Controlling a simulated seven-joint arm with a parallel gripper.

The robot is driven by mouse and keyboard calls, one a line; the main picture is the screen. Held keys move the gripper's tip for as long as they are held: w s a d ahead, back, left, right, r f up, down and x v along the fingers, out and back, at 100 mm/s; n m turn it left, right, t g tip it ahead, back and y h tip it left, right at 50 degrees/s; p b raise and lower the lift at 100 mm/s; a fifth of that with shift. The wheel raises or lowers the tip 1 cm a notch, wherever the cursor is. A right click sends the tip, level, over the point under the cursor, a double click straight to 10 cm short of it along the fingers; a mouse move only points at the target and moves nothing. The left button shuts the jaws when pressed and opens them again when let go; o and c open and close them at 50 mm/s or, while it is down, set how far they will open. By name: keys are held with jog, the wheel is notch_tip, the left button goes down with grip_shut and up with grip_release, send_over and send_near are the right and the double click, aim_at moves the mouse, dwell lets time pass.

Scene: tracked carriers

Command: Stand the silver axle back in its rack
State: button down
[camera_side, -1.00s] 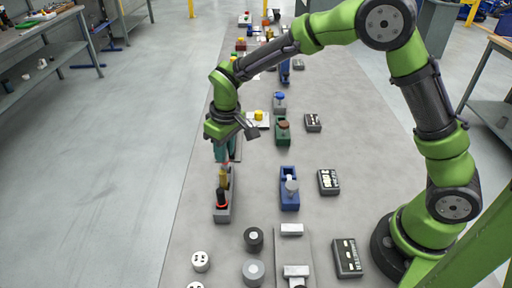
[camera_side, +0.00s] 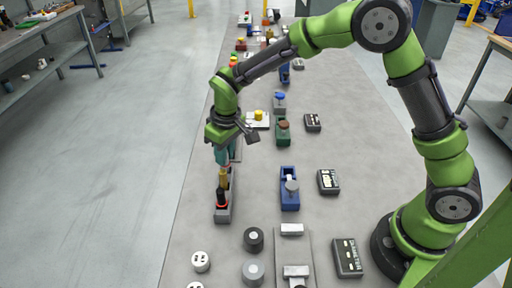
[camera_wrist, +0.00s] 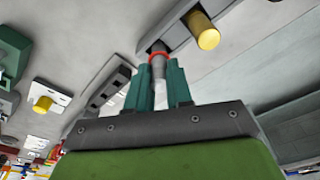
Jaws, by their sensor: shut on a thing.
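My gripper (camera_side: 222,157) points down over the far end of a narrow grey rack (camera_side: 223,214) in the side view. In the wrist view its teal fingers (camera_wrist: 159,88) are shut on the silver axle (camera_wrist: 160,86), a pale grey cylinder. A red ring (camera_wrist: 158,57) shows at the axle's far part, close to the rack (camera_wrist: 177,36); I cannot tell whether the axle touches the rack. A yellow peg (camera_wrist: 207,36) stands in the rack beside it. In the side view the axle is mostly hidden, and a black post with red (camera_side: 221,196) stands in the rack.
A blue holder with a grey knob (camera_side: 290,200) and a dark keypad box (camera_side: 328,182) are right of the rack. A green block (camera_side: 283,134) is farther back. Black, grey and white round parts (camera_side: 253,240) lie in front.

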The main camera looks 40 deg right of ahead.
jog(key=shift+f, duration=0.5)
jog(key=shift+c, duration=2.3)
grip_release()
jog(key=shift+r, duration=3.5)
